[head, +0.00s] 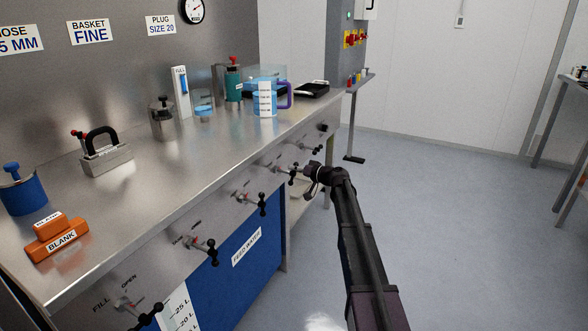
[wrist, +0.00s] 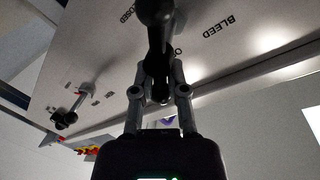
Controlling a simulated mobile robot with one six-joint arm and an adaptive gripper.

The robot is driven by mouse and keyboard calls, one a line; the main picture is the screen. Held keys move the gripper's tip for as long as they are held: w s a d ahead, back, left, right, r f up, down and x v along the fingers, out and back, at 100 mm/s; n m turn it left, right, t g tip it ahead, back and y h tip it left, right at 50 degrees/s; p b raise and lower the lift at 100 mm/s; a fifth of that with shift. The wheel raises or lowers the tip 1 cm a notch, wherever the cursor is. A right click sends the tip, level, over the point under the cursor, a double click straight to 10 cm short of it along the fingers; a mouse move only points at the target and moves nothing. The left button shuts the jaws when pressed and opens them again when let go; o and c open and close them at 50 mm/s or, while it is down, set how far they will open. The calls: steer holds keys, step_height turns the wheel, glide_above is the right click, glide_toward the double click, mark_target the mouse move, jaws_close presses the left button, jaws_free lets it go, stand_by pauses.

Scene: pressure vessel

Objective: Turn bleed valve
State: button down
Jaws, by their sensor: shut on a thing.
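The bleed valve's black handle (wrist: 155,18) stands out from the grey panel at the top middle of the wrist view. The word BLEED is printed on the panel to its right, and CLOSED to its left. Another marking beside the handle is partly hidden. My gripper (wrist: 158,85) is shut on the handle, with one finger on each side of its lower part. In the head view my gripper (head: 310,182) is at the front panel of the steel bench, near its far end, and largely covers the valve.
Other black-handled valves (head: 207,250) line the same panel, and one shows in the wrist view (wrist: 65,118). A blue feed water tank (head: 235,270) stands under the bench. The steel benchtop (head: 160,185) carries several vessels and tools. The floor to the right (head: 450,220) is clear.

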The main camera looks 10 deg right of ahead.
steer(key=m, duration=0.1)
steer(key=m+g, duration=0.1)
steer(key=m, duration=0.1)
steer(key=w+m, duration=0.1)
steer(key=m, duration=0.1)
steer(key=shift+w+d+f, duration=0.1)
steer(key=shift+d+f, duration=0.2)
steer(key=shift+f, duration=0.05)
steer(key=shift+f+m+g+y, duration=0.2)
steer(key=shift+m+g, duration=0.1)
steer(key=shift+m, duration=0.6)
steer(key=shift+f+m+g+y, duration=0.2)
steer(key=shift+m+g, duration=0.1)
steer(key=shift+m, duration=0.6)
steer(key=shift+d, duration=0.1)
steer(key=c, duration=0.6)
jaws_free()
steer(key=shift+c, duration=0.2)
steer(key=shift+s, duration=0.2)
